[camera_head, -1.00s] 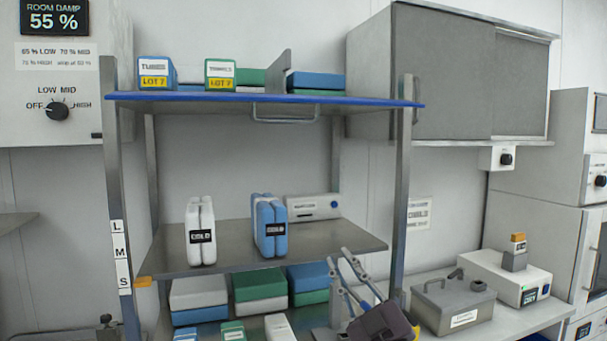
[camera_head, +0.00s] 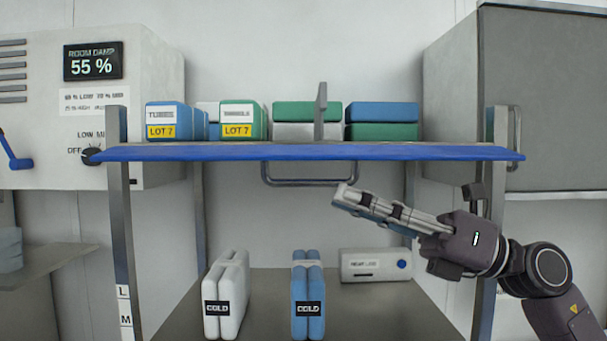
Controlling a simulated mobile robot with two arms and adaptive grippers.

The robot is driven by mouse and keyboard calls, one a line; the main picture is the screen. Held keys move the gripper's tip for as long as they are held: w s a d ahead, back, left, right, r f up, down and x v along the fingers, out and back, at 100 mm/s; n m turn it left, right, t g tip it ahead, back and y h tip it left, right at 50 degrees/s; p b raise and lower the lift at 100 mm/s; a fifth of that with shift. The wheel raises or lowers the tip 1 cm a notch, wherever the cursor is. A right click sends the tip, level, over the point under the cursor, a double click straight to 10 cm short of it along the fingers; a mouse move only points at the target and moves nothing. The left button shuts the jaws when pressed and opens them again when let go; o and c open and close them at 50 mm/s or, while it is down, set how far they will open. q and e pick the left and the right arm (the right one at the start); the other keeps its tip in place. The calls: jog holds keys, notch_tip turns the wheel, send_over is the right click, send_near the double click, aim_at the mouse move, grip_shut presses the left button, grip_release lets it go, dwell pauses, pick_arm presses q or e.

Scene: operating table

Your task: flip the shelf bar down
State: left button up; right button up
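The shelf bar (camera_head: 310,183) is a grey U-shaped metal bar hanging under the blue front edge of the upper shelf (camera_head: 300,153). My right gripper (camera_head: 345,195) reaches in from the right below the shelf. Its fingertips are close to the bar's right end; I cannot tell whether they touch it. The fingers lie close together in this side view, and nothing is seen between them. My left gripper is not in view.
On the upper shelf stand LOT 7 boxes (camera_head: 238,119) and green and blue packs (camera_head: 381,112) beside a grey divider (camera_head: 320,110). Below are white (camera_head: 227,292) and blue (camera_head: 307,290) COLD packs and a white device (camera_head: 375,265). Metal posts (camera_head: 121,220) flank the shelves.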

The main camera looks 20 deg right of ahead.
aim_at(304, 182)
jog(key=p+x, duration=0.2)
jog(key=x, duration=0.1)
jog(key=p+x, duration=0.1)
jog(key=x, duration=0.2)
jog(key=shift+s+a+r+p, duration=0.1)
jog(key=shift+s+r+p, duration=0.15)
jog(key=shift+p, duration=0.1)
jog(key=shift+w+a, duration=0.35)
jog(key=shift+a, duration=0.2)
grip_shut()
